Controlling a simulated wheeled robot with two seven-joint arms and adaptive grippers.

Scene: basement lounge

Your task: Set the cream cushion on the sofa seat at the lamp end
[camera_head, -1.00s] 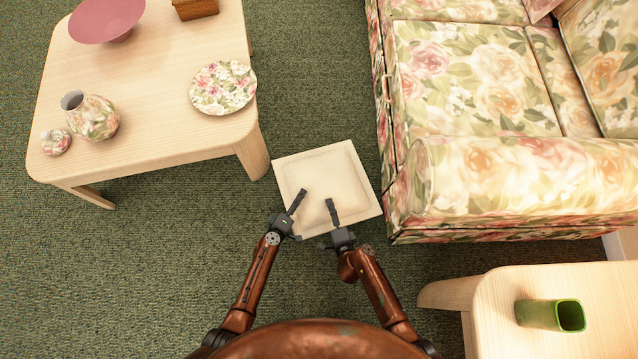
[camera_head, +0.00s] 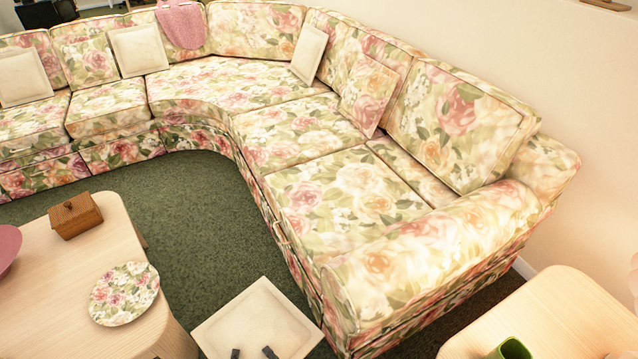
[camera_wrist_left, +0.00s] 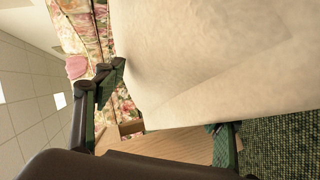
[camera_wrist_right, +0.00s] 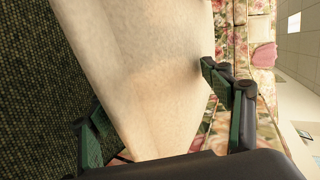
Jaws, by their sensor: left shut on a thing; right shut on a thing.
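The cream cushion (camera_head: 258,318) is square with a raised border. It is held out flat or nearly so, low in the head view, between the coffee table and the sofa's near arm. My left gripper (camera_head: 235,353) and right gripper (camera_head: 270,352) show only as dark fingertips at the bottom edge. In the left wrist view the cushion (camera_wrist_left: 220,60) lies between the left fingers; in the right wrist view it (camera_wrist_right: 150,70) lies between the right fingers. Both are shut on it. The floral sofa's near seat (camera_head: 340,195) is bare. No lamp is in view.
The sofa's rolled arm (camera_head: 430,250) stands between the near seat and a side table (camera_head: 570,315) with a green cup (camera_head: 511,350). A floral cushion (camera_head: 367,93) and other cream cushions (camera_head: 309,53) lean on the backrest. A coffee table (camera_head: 105,245) is at left, bearing a floral plate (camera_head: 124,293).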

